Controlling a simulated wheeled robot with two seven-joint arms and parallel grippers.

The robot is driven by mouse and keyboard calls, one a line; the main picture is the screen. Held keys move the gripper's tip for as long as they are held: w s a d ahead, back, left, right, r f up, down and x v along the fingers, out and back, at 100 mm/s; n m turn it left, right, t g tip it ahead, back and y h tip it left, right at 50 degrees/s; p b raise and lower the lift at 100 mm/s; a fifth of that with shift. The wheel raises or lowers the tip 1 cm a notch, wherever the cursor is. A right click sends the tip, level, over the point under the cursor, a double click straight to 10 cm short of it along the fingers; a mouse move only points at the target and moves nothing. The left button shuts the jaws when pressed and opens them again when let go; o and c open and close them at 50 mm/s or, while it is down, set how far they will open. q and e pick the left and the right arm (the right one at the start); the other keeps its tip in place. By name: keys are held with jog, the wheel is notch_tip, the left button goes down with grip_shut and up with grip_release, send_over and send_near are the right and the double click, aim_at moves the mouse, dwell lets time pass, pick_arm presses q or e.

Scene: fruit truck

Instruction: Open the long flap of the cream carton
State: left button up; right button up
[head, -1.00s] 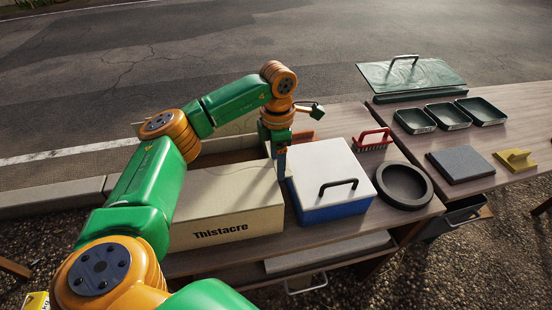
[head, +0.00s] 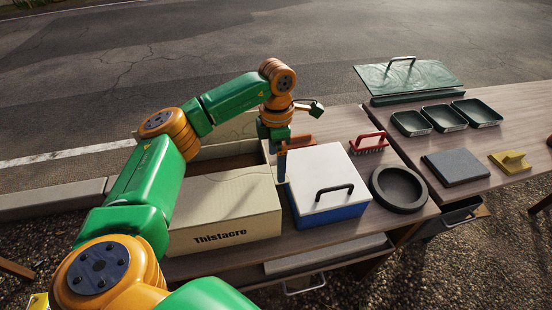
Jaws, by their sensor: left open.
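The cream carton (head: 222,208), printed "Thistacre", stands at the left end of the wooden table. Its near top panel lies flat. Behind that panel a dark opening (head: 225,164) shows, with a cream flap (head: 222,130) standing up beyond it at the far side, partly hidden by my arm. My left gripper (head: 281,168) points down by the carton's right end, next to the white-lidded box. Its jaws are open, and its fingertips are partly hidden. I cannot tell whether it touches the carton. My right gripper is not in view.
A blue box with a white lid (head: 325,178) stands close to the right of the carton.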

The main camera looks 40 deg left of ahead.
pick_arm(q)
notch_tip(320, 180, up, 4)
jog(key=shift+s+f+p, duration=0.1)
jog(key=shift+f+p, duration=0.15)
jog(key=shift+p, duration=0.85)
jog(key=shift+r+p, duration=0.85)
jog(key=shift+r, duration=0.1)
notch_tip(320, 180, up, 7)
jog(key=b, duration=0.1)
